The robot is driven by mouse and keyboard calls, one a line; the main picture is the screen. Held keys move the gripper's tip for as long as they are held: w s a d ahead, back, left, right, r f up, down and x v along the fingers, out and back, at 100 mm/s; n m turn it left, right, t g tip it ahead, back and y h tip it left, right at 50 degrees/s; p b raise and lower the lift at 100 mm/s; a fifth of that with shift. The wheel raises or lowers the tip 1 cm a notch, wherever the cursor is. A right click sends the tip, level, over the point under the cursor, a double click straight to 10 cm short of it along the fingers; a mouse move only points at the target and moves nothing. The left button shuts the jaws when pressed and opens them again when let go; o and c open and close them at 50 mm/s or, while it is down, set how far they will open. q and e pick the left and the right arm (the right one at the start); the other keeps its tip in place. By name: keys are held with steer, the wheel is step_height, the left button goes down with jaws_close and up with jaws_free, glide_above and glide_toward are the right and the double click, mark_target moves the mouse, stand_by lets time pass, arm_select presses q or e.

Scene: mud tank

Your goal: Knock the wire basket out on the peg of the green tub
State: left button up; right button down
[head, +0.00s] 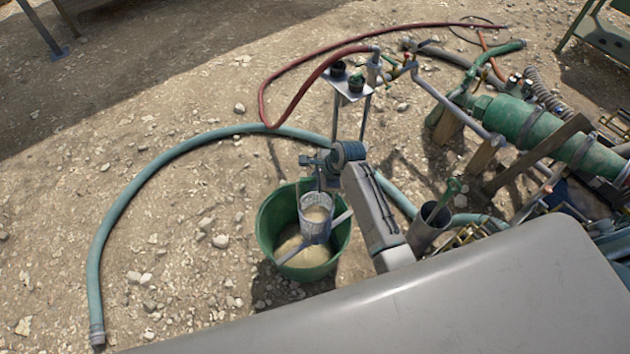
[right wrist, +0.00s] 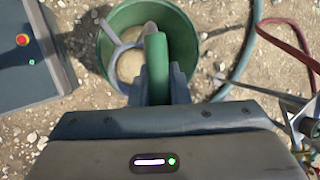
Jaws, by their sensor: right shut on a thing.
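The green tub (head: 275,215) stands on the ground below my right arm, with pale sandy material in its bottom. The wire basket (head: 314,227) is a grey mesh cup over the tub's opening; sandy material shows at its mouth. My right gripper (head: 323,177) is above the tub's back rim, shut on the basket's green handle (right wrist: 157,70). A pale grey bar (head: 289,253) crosses the tub beside the basket; I cannot tell whether it is the peg or whether the basket touches it. The tub also shows in the right wrist view (right wrist: 104,47). My left gripper is out of view.
A teal hose (head: 115,215) curves around the tub's left and back. A small stand (head: 350,88) with a red hose (head: 290,95) is behind. Stony ground left of the tub is open.

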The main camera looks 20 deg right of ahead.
steer(key=shift+f, duration=0.45)
step_height(320, 180, down, 3)
steer(key=shift+r+b, duration=0.2)
steer(key=shift+b, duration=0.35)
stand_by(0.3)
stand_by(0.8)
step_height(320, 180, up, 9)
steer(key=p, duration=1)
steer(key=shift+r, duration=0.1)
steer(key=shift+f, duration=0.2)
